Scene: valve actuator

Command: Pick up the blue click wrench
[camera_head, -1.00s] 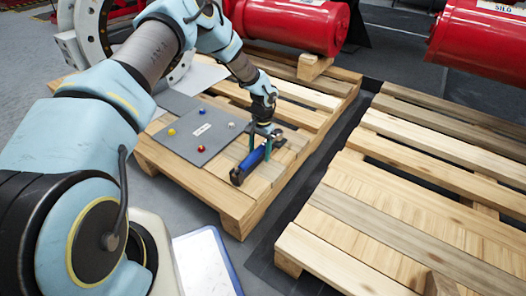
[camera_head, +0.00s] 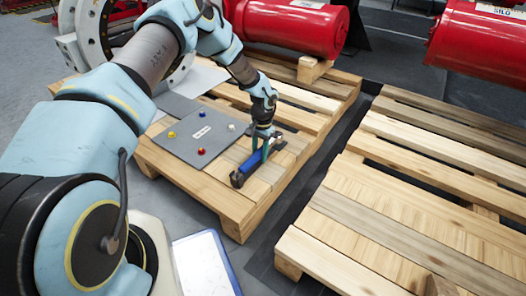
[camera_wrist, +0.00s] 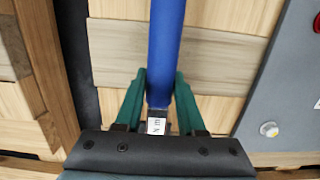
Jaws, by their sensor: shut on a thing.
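The blue click wrench (camera_head: 249,162) lies along the front right part of the left wooden pallet, with its dark end toward the camera. My gripper (camera_head: 264,142) reaches down over it. In the wrist view, the wrench's blue handle (camera_wrist: 166,45) runs up the middle of the picture, with a small white label near the gripper. My gripper's green fingers (camera_wrist: 159,98) are on both sides of the wrench and shut on it. The wrench's far end is partly hidden by my gripper. I cannot tell whether the wrench is clear of the planks.
A grey board (camera_head: 196,142) with several coloured knobs lies beside the wrench on the left pallet. A second, empty pallet (camera_head: 400,200) stands to the right across a narrow gap. Red cylinders (camera_head: 295,27) lie at the back. A white board with blue edge (camera_head: 203,262) is at the front.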

